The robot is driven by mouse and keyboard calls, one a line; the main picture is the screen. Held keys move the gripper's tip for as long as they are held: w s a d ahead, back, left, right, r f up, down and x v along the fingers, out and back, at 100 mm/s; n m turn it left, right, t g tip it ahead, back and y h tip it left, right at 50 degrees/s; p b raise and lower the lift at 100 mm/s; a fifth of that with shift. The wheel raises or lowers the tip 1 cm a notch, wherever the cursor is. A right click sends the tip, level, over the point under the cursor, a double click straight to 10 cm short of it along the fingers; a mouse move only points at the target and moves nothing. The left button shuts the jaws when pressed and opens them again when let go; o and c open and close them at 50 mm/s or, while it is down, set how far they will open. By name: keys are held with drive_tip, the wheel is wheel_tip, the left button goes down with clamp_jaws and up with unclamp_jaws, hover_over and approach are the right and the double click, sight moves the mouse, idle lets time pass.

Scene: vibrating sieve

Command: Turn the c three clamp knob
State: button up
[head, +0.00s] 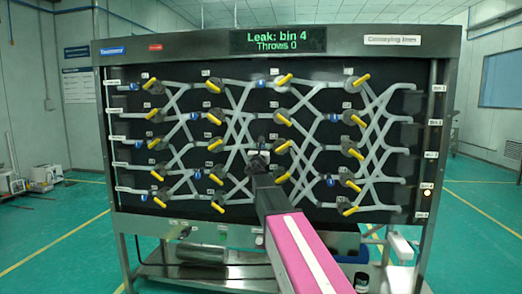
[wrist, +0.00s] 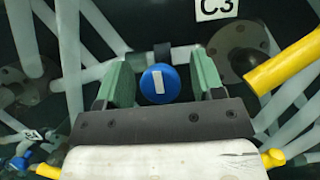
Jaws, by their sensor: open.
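In the wrist view a round blue clamp knob (wrist: 158,84) with an upright white bar mark sits on a pale tube. The C3 label (wrist: 217,8) is above and to its right. My gripper (wrist: 164,80) is open, with one green finger on each side of the knob. A gap shows on both sides, so neither finger appears to touch it. In the head view my gripper (head: 258,161) is at the middle of the panel, and the knob is hidden behind it.
A yellow lever (wrist: 284,60) on a round dark mount stands close to the right finger. Another blue knob (wrist: 18,163) is at lower left. The panel's display (head: 278,42) reads "Leak: bin 4, Throws 0". Several yellow levers and crossing pale tubes cover the panel.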

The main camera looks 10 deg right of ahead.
drive_tip(key=c, duration=0.9)
drive_tip(key=shift+m, duration=0.4)
drive_tip(key=m+g+h, duration=0.1)
drive_tip(key=m, duration=0.2)
drive_tip(key=m+g+h, duration=0.1)
drive_tip(key=m+h, duration=0.1)
drive_tip(key=m, duration=0.1)
drive_tip(key=shift+m, duration=0.3)
drive_tip(key=m+g+h, duration=0.1)
drive_tip(key=m, duration=0.2)
drive_tip(key=m+g+h, duration=0.1)
drive_tip(key=m, duration=0.3)
drive_tip(key=shift+d+f+g, duration=0.1)
drive_tip(key=shift+g, duration=0.3)
drive_tip(key=m+g, duration=0.2)
drive_tip(key=m, duration=0.3)
drive_tip(key=shift+s+f+m+g+y, duration=0.1)
drive_tip(key=shift+m+g+y, duration=0.15)
drive_tip(key=shift+m, duration=0.9)
drive_tip(key=shift+f+m+g+y, duration=0.15)
drive_tip(key=shift+m+g, duration=0.2)
drive_tip(key=shift+m, duration=0.8)
